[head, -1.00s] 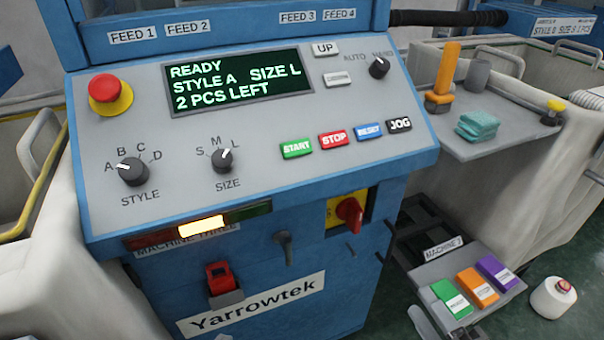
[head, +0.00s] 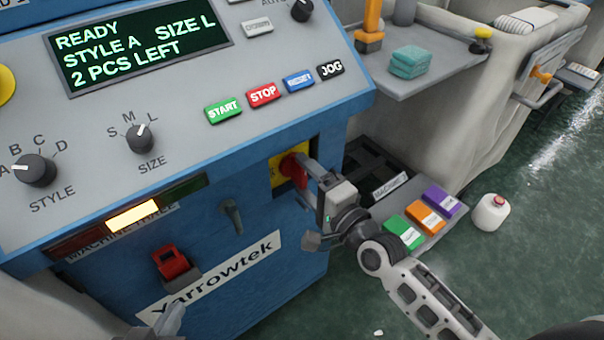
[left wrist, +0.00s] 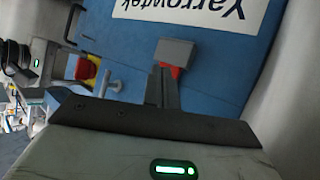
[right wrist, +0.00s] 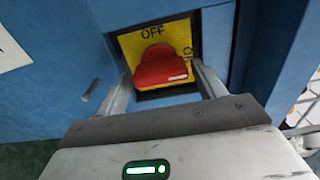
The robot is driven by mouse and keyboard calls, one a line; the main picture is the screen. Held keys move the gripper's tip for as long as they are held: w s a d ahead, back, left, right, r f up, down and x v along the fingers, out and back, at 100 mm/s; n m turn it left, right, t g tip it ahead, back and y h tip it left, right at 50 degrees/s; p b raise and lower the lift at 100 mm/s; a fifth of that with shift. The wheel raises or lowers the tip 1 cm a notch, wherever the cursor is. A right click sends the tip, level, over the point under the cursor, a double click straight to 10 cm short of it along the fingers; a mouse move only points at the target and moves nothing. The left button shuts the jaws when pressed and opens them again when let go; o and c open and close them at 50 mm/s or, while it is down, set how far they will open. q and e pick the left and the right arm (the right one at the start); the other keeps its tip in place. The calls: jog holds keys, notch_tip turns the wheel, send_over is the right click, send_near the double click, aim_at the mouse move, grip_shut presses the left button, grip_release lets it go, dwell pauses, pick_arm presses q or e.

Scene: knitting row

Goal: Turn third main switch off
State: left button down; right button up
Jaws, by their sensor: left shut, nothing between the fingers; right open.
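The main switch is a red rotary knob (right wrist: 163,66) on a yellow plate (right wrist: 128,41) marked OFF at its top in the right wrist view. In the head view the red knob (head: 292,168) is on the right of the blue machine front, partly hidden by my right gripper (head: 306,172). In the right wrist view my right gripper (right wrist: 165,86) is open, one finger on each side of the knob; contact is unclear. My left gripper (left wrist: 162,86) is shut and empty, near the lower machine front. Only its tip (head: 172,320) shows in the head view.
A grey hook-like lever (head: 231,214) and a red catch (head: 172,262) stick out of the machine front near the switch. The panel above shows READY (head: 86,38).

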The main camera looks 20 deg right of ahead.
jog(key=shift+x, duration=0.85)
jog(key=c, duration=0.7)
